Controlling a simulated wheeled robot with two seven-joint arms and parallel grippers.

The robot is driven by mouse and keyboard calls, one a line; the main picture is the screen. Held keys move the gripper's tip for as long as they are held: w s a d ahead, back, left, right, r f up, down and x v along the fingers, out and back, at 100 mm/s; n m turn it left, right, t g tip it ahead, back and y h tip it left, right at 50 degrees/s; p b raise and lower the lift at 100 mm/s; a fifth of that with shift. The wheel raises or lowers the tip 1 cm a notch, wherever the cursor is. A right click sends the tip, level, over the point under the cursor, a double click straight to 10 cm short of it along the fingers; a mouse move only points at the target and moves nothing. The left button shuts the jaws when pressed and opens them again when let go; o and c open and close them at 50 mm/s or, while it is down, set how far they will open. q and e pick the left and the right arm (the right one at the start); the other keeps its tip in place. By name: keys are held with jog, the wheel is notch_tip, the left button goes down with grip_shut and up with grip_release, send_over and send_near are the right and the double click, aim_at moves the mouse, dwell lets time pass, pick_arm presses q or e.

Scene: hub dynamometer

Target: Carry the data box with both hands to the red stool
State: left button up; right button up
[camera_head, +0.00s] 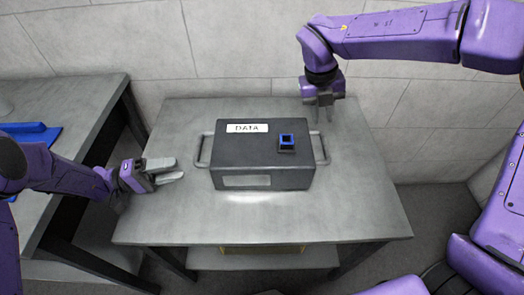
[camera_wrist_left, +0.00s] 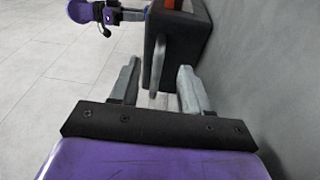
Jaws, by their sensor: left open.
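The data box (camera_head: 262,160) is a dark grey case with a white DATA label, a blue square fitting on top and a handle on each side. It sits upright on a grey table (camera_head: 375,212). My left gripper (camera_head: 180,170) is open, left of the left handle (camera_head: 203,151) and apart from it. In the left wrist view that handle (camera_wrist_left: 160,68) shows ahead, between the open fingers (camera_wrist_left: 158,82). My right gripper (camera_head: 320,112) points down above the table, behind the right handle (camera_head: 320,148); its finger gap is unclear. I cannot identify the red stool.
A second grey table (camera_head: 62,100) with a blue object (camera_head: 32,132) stands at the left. A pale wall (camera_head: 230,45) runs behind the table. The tabletop in front of the box is clear. A small reddish patch (camera_wrist_left: 176,4) shows at the top of the wrist view.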

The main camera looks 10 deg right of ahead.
aim_at(196, 162)
pick_arm(q)
jog(key=d, duration=0.7)
jog(key=shift+s+d+r, duration=0.1)
jog(key=shift+d+r, duration=0.1)
pick_arm(e)
jog(key=x, duration=1)
jog(key=shift+s+f, duration=0.1)
jog(key=shift+f, duration=0.05)
pick_arm(q)
jog(key=c, duration=0.7)
pick_arm(e)
grip_shut()
pick_arm(q)
grip_shut()
